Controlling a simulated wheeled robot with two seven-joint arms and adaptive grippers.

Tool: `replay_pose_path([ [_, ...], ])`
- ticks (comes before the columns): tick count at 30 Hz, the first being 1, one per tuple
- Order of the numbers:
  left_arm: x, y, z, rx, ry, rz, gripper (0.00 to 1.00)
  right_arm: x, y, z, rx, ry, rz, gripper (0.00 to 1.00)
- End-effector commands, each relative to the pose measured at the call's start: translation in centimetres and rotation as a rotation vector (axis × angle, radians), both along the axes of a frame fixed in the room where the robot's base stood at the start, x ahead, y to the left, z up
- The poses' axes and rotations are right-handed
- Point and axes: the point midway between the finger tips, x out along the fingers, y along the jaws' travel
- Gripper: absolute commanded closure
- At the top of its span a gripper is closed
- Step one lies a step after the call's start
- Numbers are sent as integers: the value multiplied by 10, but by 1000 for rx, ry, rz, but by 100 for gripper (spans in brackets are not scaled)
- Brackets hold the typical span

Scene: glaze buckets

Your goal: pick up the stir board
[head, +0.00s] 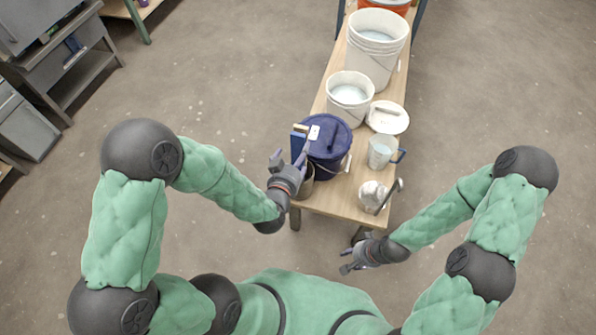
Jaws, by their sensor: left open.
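A small upright blue piece with a tan edge (300,137) stands at the left side of the dark blue bucket (324,165); it may be the stir board, but I cannot tell for sure. My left gripper (289,158) is open at the table's left edge, its fingers pointing up just below and left of that piece. One finger overlaps the bucket in the picture; I cannot tell if it touches. My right gripper (346,261) looks open and empty, below the table's near edge.
The narrow wooden table (340,203) holds a white bucket (350,97), larger stacked white buckets (375,50), a white lid (388,117), a clear jug (380,152) and a pale metallic item (373,195). Open floor lies on both sides.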

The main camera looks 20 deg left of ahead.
Motion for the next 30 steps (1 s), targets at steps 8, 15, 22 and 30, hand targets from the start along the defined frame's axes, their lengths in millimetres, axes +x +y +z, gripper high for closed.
replay_pose_path([
  [8,18,1,-11,0,1,0,8,0,0,-10,0,0,0,60],
  [15,47,2,-26,-1,1,0,8,0,0,-25,0,0,0,60],
  [22,55,1,-26,-1,2,-1,8,0,0,-26,0,0,0,60],
  [30,55,1,-26,-1,2,-1,47,0,0,-26,0,0,0,60],
])
